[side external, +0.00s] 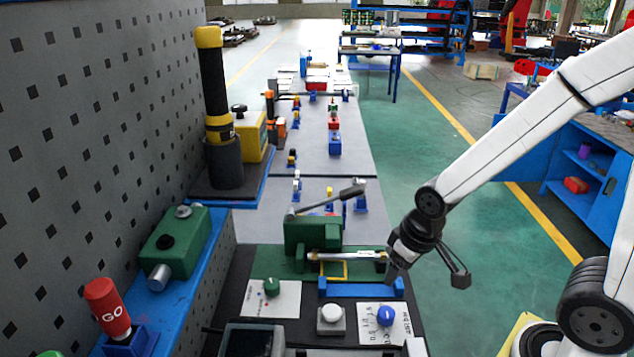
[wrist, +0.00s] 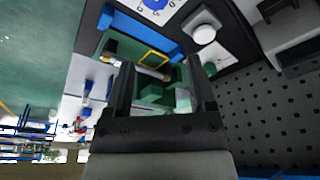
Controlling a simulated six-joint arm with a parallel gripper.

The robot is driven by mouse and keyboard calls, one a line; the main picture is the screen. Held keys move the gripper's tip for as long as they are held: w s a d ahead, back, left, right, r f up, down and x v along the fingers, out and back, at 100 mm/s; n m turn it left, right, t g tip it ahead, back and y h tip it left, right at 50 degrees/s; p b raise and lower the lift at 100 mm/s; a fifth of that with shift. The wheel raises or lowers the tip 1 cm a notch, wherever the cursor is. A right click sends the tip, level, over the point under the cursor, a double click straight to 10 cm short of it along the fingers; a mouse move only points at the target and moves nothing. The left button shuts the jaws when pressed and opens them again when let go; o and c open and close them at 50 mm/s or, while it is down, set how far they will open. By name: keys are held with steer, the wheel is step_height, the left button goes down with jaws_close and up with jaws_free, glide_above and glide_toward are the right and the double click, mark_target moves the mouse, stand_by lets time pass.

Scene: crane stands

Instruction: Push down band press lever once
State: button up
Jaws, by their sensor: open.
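The band press is a green block-shaped machine (side external: 312,235) on a green base at the middle of the bench in the side external view. A pale bar lies in front of the block, over a yellow outline. My gripper (side external: 428,270) is open and empty, to the right of the press, with the fingers pointing down. In the wrist view my gripper (wrist: 160,75) spreads its fingers with the green press (wrist: 152,95) seen between them. The lever is hard to make out there.
A blue bar (side external: 358,288), a white button (side external: 331,318), a blue knob (side external: 386,316) and a green knob (side external: 272,286) sit in front of the press. A grey perforated wall (side external: 90,130) rises at the left.

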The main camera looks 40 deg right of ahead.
steer(key=shift+c, duration=0.2)
steer(key=shift+w, duration=0.1)
steer(key=c, duration=0.7)
steer(key=shift+w+r, duration=0.15)
steer(key=shift+w, duration=0.05)
jaws_close()
steer(key=w+d+r+n+g, duration=0.1)
steer(key=w+d+r, duration=0.2)
steer(key=w, duration=0.4)
steer(key=w+d+r+n+g, duration=0.1)
steer(key=w+d+r+n, duration=0.1)
steer(key=w, duration=0.5)
steer(key=w+d+r+n+g, duration=0.1)
steer(key=w+d+r, duration=0.4)
steer(key=w, duration=0.3)
steer(key=shift+w+r+h, duration=0.1)
steer(key=shift+r+h, duration=0.2)
steer(key=shift+r, duration=0.15)
steer(key=shift+w+d+r+n+g, duration=0.4)
steer(key=shift+r, duration=0.05)
steer(key=shift+f, duration=0.15)
